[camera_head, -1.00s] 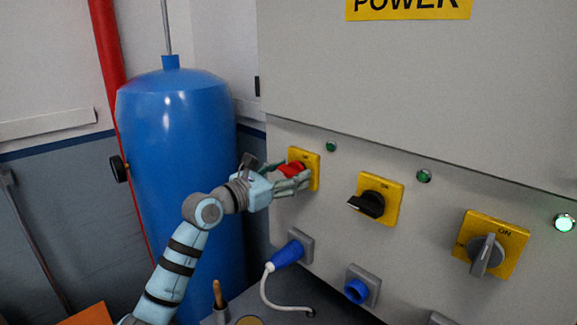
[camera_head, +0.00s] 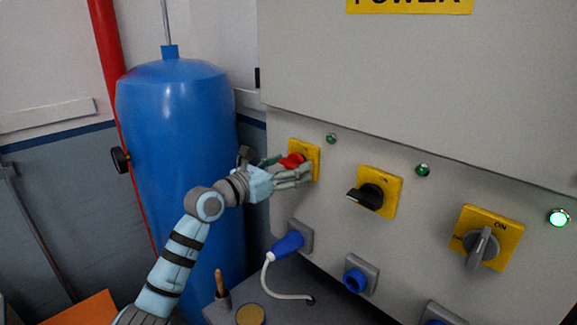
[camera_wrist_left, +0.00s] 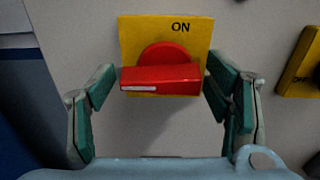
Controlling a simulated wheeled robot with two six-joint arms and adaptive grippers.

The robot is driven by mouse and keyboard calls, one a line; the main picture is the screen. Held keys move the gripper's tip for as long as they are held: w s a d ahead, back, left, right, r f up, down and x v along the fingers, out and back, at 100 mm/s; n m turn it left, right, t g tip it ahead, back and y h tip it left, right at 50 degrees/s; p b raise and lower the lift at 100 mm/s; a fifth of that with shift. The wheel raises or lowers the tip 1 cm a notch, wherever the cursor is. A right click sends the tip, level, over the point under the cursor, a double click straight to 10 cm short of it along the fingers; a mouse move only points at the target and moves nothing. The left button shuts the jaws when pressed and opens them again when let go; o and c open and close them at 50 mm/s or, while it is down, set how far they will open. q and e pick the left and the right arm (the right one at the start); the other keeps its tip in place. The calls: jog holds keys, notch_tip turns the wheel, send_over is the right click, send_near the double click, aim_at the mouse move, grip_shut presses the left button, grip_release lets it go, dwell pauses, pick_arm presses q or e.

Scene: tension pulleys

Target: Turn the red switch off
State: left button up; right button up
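The red switch (camera_head: 292,160) sits on a yellow plate (camera_head: 304,150) on the grey cabinet front. In the left wrist view the red handle (camera_wrist_left: 160,79) lies horizontally, a pale mark at its left end. The word ON shows above it on the yellow plate (camera_wrist_left: 140,30). My left gripper (camera_head: 290,170) is at the switch. In the left wrist view its green-padded fingers (camera_wrist_left: 157,88) stand apart, one beyond each end of the handle. A gap shows at the left end; I cannot tell whether the right finger touches. My right gripper is not in view.
A black switch (camera_head: 366,196) and a grey switch (camera_head: 482,246) sit further right on the cabinet. A blue plug with a white cable (camera_head: 287,245) is below the red switch. A large blue tank (camera_head: 178,130) stands behind my left arm.

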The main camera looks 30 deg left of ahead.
pick_arm(q)
jog(key=shift+s, duration=0.1)
jog(key=v, duration=1.1)
jog(key=shift+s, duration=0.35)
jog(key=shift+a, duration=0.2)
jog(key=shift+r, duration=0.15)
